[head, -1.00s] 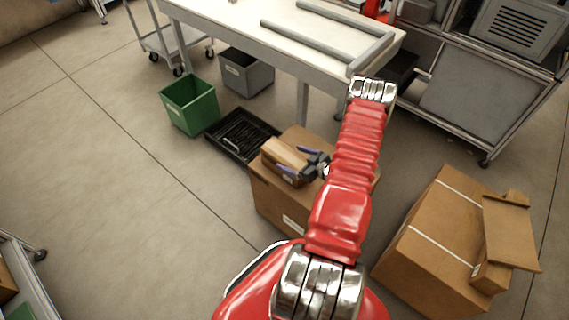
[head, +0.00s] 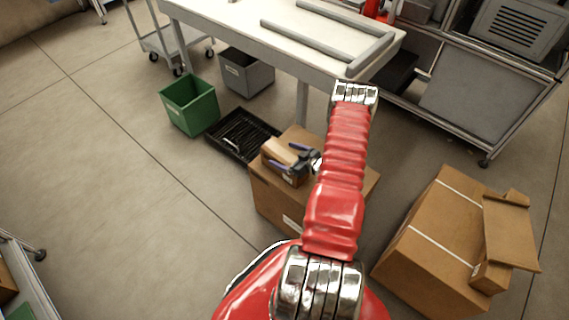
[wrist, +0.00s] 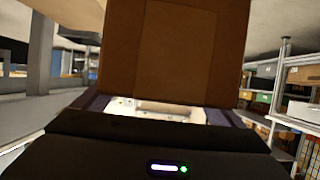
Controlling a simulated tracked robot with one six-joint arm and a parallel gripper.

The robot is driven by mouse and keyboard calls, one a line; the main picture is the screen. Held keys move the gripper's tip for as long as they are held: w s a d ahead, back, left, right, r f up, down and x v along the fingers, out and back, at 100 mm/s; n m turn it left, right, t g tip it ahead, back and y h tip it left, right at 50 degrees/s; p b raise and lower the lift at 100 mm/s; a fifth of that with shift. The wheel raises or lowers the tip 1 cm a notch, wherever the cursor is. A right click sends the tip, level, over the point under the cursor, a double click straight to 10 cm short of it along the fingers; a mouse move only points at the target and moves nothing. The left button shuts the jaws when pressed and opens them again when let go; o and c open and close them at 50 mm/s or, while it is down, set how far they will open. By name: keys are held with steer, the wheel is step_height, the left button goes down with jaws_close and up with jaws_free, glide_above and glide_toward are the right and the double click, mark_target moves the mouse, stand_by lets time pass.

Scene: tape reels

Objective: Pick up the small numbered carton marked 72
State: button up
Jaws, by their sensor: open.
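A small brown carton (head: 278,151) sits on top of a larger cardboard box (head: 262,200) in the head view. No number can be read on it. My gripper (head: 283,158) is open, with its blue-purple fingers on either side of the carton. In the wrist view the carton (wrist: 180,45) fills the upper middle, close in front of my gripper (wrist: 165,103). The finger parts show at its left and right lower edges. I cannot tell whether the fingers touch it.
A black tray (head: 212,138) and a green bin (head: 190,118) stand on the floor behind. A grey bin (head: 250,85) is under the white workbench (head: 240,28). A large taped carton (head: 425,265) stands at right. The floor at left is clear.

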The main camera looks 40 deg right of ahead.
steer(key=c, duration=2)
steer(key=shift+r, duration=0.1)
steer(key=shift+c, duration=0.2)
steer(key=shift+r, duration=4.95)
